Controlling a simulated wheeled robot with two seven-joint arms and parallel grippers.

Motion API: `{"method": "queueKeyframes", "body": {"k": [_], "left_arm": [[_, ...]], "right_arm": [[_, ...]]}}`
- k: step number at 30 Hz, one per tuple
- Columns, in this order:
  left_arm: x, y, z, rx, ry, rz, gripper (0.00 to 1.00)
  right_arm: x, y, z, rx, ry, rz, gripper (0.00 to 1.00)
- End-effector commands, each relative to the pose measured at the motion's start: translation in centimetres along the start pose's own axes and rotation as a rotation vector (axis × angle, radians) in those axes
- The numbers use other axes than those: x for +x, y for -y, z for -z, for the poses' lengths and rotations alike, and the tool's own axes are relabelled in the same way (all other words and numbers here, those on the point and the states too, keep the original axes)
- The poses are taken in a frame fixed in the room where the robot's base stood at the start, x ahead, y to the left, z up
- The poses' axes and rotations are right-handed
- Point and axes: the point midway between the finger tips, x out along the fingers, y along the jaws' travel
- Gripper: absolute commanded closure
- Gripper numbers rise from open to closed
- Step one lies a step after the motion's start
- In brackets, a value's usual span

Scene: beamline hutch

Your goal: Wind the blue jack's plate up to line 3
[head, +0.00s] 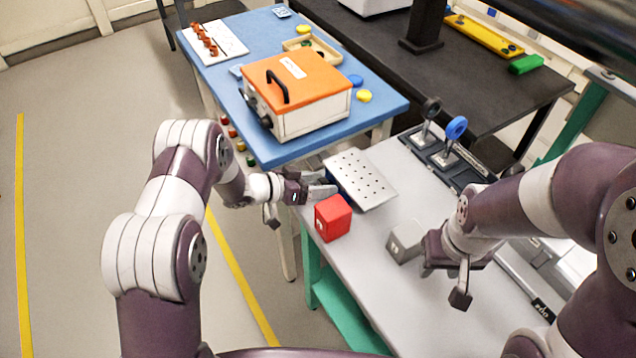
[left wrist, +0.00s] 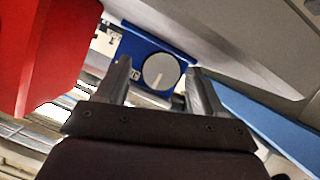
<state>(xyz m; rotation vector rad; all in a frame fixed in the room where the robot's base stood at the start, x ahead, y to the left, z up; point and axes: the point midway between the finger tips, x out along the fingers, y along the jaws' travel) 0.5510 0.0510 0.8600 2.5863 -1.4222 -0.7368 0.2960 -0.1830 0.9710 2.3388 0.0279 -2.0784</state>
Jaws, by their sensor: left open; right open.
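The blue jack's silver perforated plate (head: 360,179) is at the far left corner of the grey bench in the head view. Its body is mostly hidden there under the plate and behind my gripper. In the left wrist view, the blue jack (left wrist: 150,45) shows a round grey knob (left wrist: 161,71) with a white mark. My left gripper (head: 326,184) is open, its fingers pointing at the knob. In the left wrist view its fingertips (left wrist: 159,80) appear on either side of the knob; contact cannot be told. My right gripper (head: 446,284) is open and empty. The scale lines are not readable.
A red block (head: 333,218) stands close beside my left gripper, and a grey block (head: 405,241) near my right one. A blue table (head: 270,150) with an orange-topped box (head: 297,90) stands at the back left.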

Motion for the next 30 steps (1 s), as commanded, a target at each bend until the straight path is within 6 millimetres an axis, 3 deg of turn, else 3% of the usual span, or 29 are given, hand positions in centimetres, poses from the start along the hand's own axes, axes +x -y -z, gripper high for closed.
{"method": "queueKeyframes", "body": {"k": [3,9,20,30], "left_arm": [[0.0,0.0,0.0,0.0,0.0,0.0,0.32],[0.0,0.0,0.0,0.001,0.0,0.0,0.88],[0.0,-0.1,0.0,0.057,-0.001,0.023,0.88],[0.1,-0.3,-0.2,0.275,0.0,0.113,0.88]], "right_arm": [[0.0,0.0,0.0,0.0,0.0,0.0,0.57],[0.0,0.0,0.0,0.0,0.0,0.0,0.57],[0.1,0.0,0.0,0.0,0.0,0.0,0.57],[1.0,0.0,-0.1,0.0,0.0,0.0,0.57]]}}
